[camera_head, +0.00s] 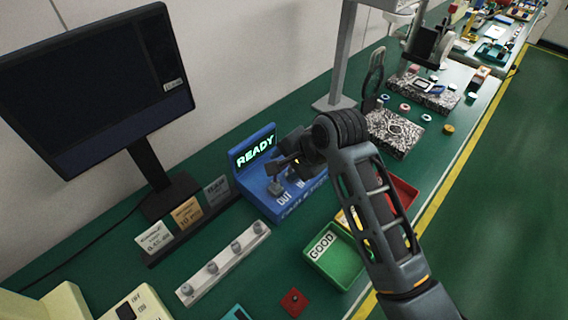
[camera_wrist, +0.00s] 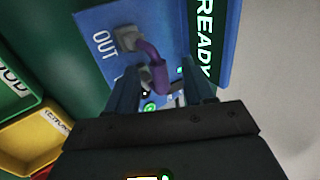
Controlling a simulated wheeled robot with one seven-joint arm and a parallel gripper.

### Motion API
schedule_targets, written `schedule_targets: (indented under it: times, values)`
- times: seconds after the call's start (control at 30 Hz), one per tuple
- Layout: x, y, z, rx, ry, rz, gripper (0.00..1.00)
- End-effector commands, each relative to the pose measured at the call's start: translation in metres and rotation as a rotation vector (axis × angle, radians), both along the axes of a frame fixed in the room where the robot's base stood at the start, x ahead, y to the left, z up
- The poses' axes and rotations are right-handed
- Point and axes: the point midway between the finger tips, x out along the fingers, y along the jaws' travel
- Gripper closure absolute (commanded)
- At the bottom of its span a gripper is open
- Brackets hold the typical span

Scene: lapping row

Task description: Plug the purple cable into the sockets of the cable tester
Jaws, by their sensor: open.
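The blue cable tester (camera_head: 262,196) stands on the green bench, its screen (camera_head: 255,152) reading READY. In the wrist view the tester's blue top (camera_wrist: 98,22) shows the label OUT. A short purple cable (camera_wrist: 152,56) has a pale plug (camera_wrist: 126,38) at the OUT side; the plug sits at the socket there, but I cannot tell how deep. My gripper (camera_wrist: 160,88) is open, over the tester's top, with a finger on each side of the cable. In the head view my gripper (camera_head: 284,166) hides part of the tester.
A green GOOD bin (camera_head: 345,262) and a red bin (camera_head: 405,192) stand in front of the tester, with a yellow bin (camera_wrist: 28,140) between. A monitor (camera_head: 95,85) stands left. Speckled blocks (camera_head: 395,132) are further right.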

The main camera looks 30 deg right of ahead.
Motion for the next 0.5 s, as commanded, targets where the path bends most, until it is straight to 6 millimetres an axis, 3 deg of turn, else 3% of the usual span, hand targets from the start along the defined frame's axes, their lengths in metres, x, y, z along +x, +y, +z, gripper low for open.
schedule_targets:
  times: [0.3, 0.5]
  values:
    - [-0.026, -0.009, 0.042, 0.001, -0.003, 0.000, 0.47]
    - [-0.034, -0.011, 0.053, 0.000, 0.000, 0.000, 0.47]
